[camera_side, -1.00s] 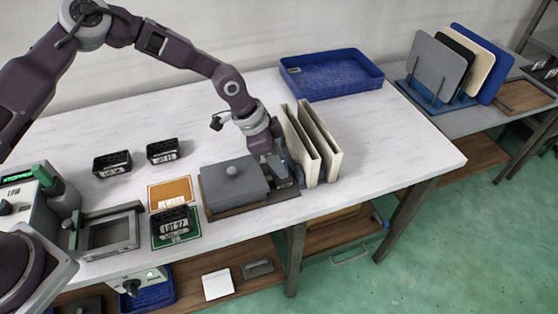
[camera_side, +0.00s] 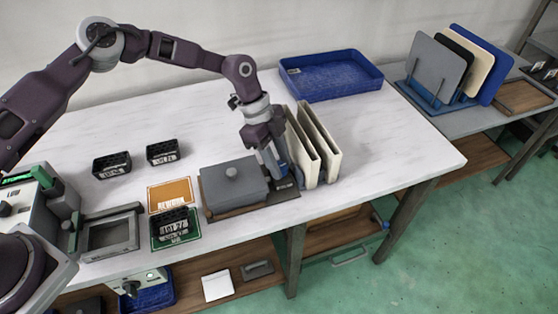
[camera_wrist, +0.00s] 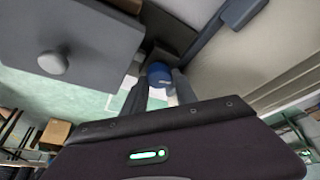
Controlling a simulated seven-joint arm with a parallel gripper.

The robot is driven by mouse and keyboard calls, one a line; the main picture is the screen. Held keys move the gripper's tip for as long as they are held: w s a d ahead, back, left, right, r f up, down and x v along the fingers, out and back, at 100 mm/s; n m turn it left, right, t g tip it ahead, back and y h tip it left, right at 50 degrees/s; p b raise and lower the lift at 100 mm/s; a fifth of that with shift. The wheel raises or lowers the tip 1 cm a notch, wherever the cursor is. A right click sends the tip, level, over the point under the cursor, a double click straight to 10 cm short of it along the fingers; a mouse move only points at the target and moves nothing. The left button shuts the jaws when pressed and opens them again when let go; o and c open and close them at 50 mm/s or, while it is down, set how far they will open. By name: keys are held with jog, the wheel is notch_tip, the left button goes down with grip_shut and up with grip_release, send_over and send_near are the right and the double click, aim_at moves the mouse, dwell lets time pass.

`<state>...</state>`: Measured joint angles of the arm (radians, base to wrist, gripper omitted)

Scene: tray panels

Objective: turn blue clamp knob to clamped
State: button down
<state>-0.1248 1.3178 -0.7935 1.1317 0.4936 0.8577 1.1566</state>
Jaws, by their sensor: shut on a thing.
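The blue clamp knob (camera_side: 282,167) sits at the right end of the dark base, beside the grey block. In the wrist view the knob (camera_wrist: 159,74) shows as a blue round cap between my fingers. My gripper (camera_side: 277,165) points down at it and is shut on it; the wrist view also shows the gripper (camera_wrist: 160,86). The grey block (camera_side: 233,184) with a round handle on top lies just left of the knob. The fingers hide part of the knob, and its turned position cannot be read.
Two cream panels (camera_side: 318,140) stand upright close to the right of my gripper. A blue tray (camera_side: 331,88) is at the back. Black crates (camera_side: 163,151), an orange card (camera_side: 170,193) and a grey frame (camera_side: 109,233) lie to the left. The table's middle back is clear.

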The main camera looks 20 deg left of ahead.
dwell(0.4)
jog(key=c, duration=1)
grip_release()
jog(key=shift+o, duration=0.2)
jog(key=v, duration=0.7)
jog(key=shift+r, duration=0.15)
